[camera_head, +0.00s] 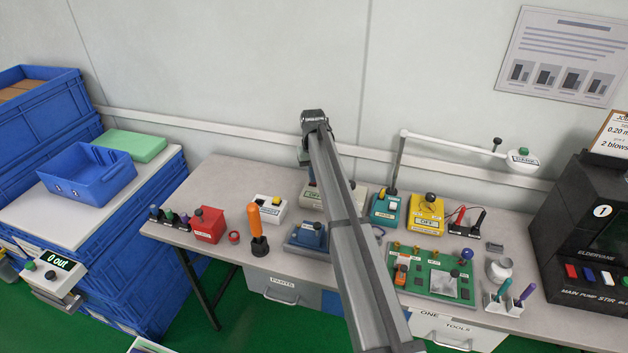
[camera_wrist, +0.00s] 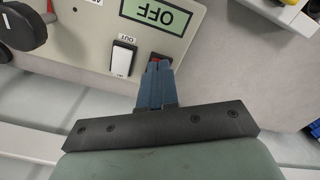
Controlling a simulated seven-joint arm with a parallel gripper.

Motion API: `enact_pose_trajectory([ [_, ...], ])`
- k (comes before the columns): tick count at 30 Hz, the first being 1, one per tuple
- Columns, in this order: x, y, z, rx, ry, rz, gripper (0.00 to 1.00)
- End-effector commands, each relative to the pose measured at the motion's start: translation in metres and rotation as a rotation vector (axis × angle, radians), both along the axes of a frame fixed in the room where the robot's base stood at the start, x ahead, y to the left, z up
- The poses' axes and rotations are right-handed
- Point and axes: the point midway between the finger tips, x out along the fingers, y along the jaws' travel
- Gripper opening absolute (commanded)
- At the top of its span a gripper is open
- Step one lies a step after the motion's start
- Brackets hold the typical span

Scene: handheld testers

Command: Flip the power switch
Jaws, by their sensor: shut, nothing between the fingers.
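A beige tester (camera_head: 317,201) stands at the back of the bench, partly hidden behind my arm. In the wrist view its panel (camera_wrist: 88,42) shows a green display (camera_wrist: 156,12) reading OFF, upside down. A white rocker switch (camera_wrist: 123,58) marked OUT sits below the display.
A blue-teal tester (camera_head: 384,207) and a yellow tester (camera_head: 426,215) stand to the right of the beige one. A white box (camera_head: 270,208) and an orange-handled tool (camera_head: 256,222) stand to its left. A lamp arm (camera_head: 450,142) reaches over the bench's right half.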

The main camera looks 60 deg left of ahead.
Motion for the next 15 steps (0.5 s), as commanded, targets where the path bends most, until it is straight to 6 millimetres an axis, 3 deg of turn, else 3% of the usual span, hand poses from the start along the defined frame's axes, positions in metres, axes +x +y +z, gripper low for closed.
enact_pose_trajectory([
  [15,0.0001,0.0001,-0.0063,0.0,0.0,0.0,0.0],
])
